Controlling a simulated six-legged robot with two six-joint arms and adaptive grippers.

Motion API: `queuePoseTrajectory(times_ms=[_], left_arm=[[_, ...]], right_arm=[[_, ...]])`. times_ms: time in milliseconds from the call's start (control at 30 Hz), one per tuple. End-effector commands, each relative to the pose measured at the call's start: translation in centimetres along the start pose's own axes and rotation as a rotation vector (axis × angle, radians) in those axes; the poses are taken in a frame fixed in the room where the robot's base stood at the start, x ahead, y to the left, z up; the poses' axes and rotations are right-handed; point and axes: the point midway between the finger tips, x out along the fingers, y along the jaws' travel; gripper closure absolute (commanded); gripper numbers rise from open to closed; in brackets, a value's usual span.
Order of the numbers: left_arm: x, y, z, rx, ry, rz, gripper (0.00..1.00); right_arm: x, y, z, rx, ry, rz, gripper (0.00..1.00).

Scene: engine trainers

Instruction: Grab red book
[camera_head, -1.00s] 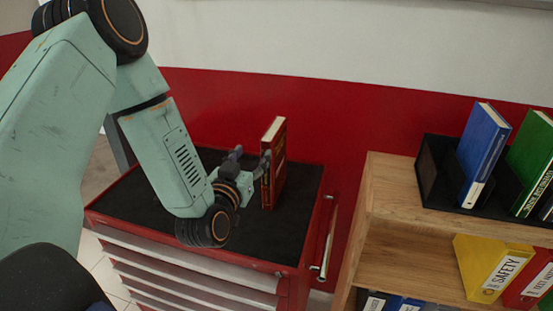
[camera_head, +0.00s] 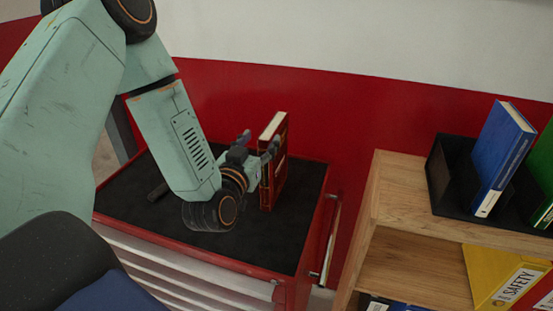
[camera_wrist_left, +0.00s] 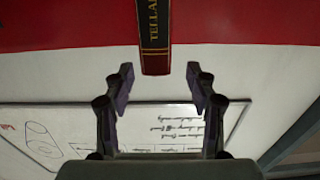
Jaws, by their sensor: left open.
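The red book (camera_head: 274,166) stands upright on the black top of the red tool cabinet, near its right side. My left gripper (camera_head: 259,143) is beside the book's left side in the head view, with its fingers spread and one fingertip overlapping the book's edge. In the left wrist view the book's dark red and black spine (camera_wrist_left: 154,30) shows at the top centre, beyond the open fingers (camera_wrist_left: 160,78) and lined up with the gap between them. Nothing is held. Whether a finger touches the book cannot be told. My right gripper is out of view.
The red tool cabinet (camera_head: 250,250) has a handle on its right. A wooden shelf (camera_head: 400,205) at right holds a blue book (camera_head: 495,150) and binders. A red and white wall stands behind.

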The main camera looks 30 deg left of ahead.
Motion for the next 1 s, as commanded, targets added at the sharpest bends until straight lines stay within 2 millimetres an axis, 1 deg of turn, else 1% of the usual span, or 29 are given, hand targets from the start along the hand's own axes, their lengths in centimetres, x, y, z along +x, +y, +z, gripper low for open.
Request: queuePoseTrajectory(times_ms=[300, 667, 867, 1000], left_arm=[[0.0, 0.0, 0.0, 0.000, 0.000, -0.001, 0.43], [0.0, 0.0, 1.7, 0.000, 0.000, -0.001, 0.43], [0.0, 0.0, 3.2, 0.000, 0.000, -0.001, 0.43], [0.1, 0.0, 4.7, 0.000, 0.000, 0.000, 0.43]], right_arm=[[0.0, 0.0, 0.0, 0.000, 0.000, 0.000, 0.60], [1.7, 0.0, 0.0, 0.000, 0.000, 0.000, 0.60], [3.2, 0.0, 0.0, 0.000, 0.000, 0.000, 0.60], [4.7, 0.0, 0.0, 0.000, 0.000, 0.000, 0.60]])
